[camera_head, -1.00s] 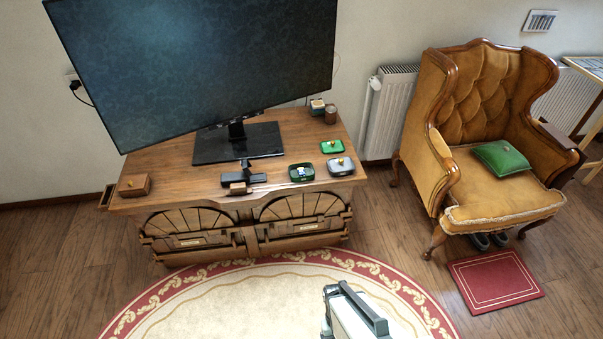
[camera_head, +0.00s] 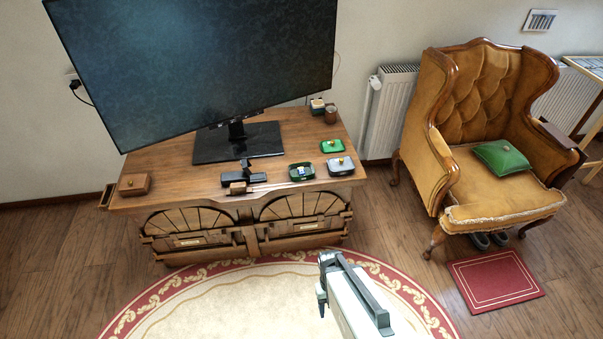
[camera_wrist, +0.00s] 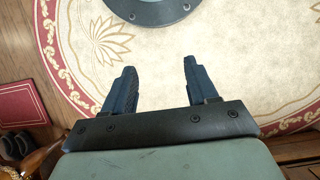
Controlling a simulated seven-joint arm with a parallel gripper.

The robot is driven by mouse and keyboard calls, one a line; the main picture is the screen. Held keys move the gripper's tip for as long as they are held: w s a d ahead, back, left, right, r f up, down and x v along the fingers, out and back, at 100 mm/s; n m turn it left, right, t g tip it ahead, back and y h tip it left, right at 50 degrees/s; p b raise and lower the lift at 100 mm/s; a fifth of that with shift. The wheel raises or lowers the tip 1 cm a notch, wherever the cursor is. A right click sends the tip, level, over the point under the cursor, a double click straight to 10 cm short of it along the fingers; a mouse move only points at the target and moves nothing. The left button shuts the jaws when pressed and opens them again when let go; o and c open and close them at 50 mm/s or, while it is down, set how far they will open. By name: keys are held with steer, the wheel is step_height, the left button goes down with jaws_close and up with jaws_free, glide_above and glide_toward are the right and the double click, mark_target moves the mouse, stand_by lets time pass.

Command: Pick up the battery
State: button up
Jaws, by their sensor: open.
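I cannot pick out the battery for certain. A small open dark green box (camera_head: 301,173) on the wooden cabinet holds small pale and bluish items, too small to identify. My gripper (camera_wrist: 159,66) is open and empty in the wrist view, with two dark blue fingers spread apart above the round rug (camera_wrist: 215,60). In the head view my arm is at the bottom centre, in front of the cabinet and well away from the dark green box.
An armchair (camera_head: 495,190) stands right. The rug in front is clear.

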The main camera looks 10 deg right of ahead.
steer(key=w+r+t, duration=0.2)
steer(key=w+r, duration=0.3)
steer(key=w, duration=0.5)
steer(key=w+r+t, duration=0.2)
steer(key=w+r, duration=0.3)
steer(key=w, duration=0.5)
step_height(320, 180, up, 18)
steer(key=t, duration=0.5)
glide_above(302, 171)
steer(key=s, duration=0.6)
steer(key=shift+n, duration=0.4)
steer(key=x, duration=1.3)
steer(key=shift+w+r, duration=0.1)
steer(key=shift+r, duration=0.05)
jaws_close()
steer(key=shift+r, duration=0.2)
